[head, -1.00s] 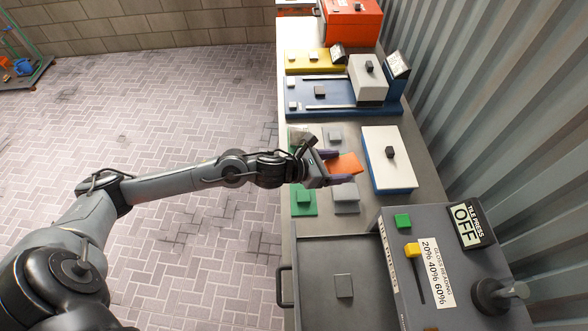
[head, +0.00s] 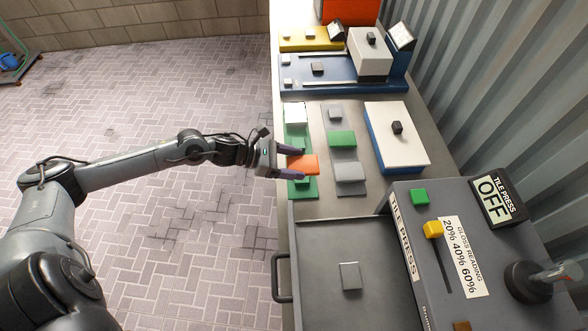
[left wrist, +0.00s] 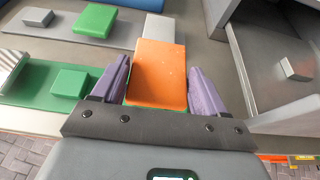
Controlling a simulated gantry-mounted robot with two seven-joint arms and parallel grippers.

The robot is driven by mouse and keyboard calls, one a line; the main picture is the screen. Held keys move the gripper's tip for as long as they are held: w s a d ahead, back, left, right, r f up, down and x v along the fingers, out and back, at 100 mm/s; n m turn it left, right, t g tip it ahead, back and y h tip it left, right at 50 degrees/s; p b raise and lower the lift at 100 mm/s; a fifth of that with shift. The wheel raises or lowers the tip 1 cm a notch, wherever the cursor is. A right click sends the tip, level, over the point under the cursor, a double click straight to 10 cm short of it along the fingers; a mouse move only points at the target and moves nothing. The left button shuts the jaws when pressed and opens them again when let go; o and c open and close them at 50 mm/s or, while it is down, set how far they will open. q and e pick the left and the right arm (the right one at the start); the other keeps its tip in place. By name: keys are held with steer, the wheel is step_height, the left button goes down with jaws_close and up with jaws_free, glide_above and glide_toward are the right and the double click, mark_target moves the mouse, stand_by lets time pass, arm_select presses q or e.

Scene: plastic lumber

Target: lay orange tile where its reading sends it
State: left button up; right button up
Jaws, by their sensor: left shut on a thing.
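My left gripper (head: 290,163) is shut on the orange tile (head: 304,165), over the near part of the green strip (head: 291,140). In the left wrist view the tile (left wrist: 160,72) sits between two purple fingers (left wrist: 158,95); I cannot tell whether it touches the strip. A white tile (head: 295,113) lies at the strip's far end, and a small green block (head: 301,185) at its near end. The grey strip (head: 335,118) beside it bears a green tile (head: 342,138) and a light grey tile (head: 349,171). My right gripper is out of view.
The tile press (head: 405,235) stands at the near right, with a sign (head: 490,190) reading OFF, a yellow slider (head: 432,229) and a label (head: 462,255) "GLOSS READING 20% 40% 60%". An open drawer (head: 325,290) is in front. A white-topped blue box (head: 385,125) stands right of the strips.

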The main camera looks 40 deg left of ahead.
arm_select(q)
steer(key=shift+f+b, duration=0.3)
steer(key=shift+f, duration=2.25)
steer(key=shift+f, duration=0.1)
steer(key=o, duration=1.1)
steer(key=shift+c, duration=0.2)
